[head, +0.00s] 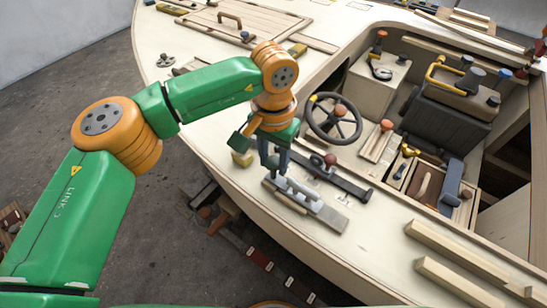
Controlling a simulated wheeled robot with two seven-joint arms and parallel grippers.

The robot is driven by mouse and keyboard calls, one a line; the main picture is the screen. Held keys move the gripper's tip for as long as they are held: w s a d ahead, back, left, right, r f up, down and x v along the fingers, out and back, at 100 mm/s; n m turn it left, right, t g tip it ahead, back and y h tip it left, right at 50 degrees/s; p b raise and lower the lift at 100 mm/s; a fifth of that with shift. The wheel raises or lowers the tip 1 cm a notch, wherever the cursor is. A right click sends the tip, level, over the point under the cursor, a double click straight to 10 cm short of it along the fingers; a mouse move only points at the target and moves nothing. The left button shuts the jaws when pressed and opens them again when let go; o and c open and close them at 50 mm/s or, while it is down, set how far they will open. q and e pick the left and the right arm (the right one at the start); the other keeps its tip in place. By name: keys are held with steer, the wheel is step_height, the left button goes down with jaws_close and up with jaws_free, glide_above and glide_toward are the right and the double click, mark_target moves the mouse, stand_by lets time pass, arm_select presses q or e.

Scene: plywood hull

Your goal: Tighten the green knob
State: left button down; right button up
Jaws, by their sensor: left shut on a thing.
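My left gripper (277,170) points down at the hull's near edge, with its dark fingers shut at the left end of a grey metal fitting (327,214). This fitting is a flat plate with a pale bar along it, lying on the plywood deck. I cannot make out a green knob; the green that shows here is on my arm and wrist, and the spot between the fingertips is too small to read. My right gripper is not in view.
A dark bar with a red-brown knob (330,160) lies just behind the fitting. A steering wheel (334,119) stands beyond it. The cockpit at right holds levers and boxes. Two wooden strips (460,248) lie on the deck at lower right. The deck edge drops to the floor.

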arm_select(q)
steer(key=shift+w+r+m, duration=0.1)
steer(key=shift+r+m, duration=0.05)
steer(key=shift+m, duration=1.75)
steer(key=shift+c, duration=2.3)
jaws_free()
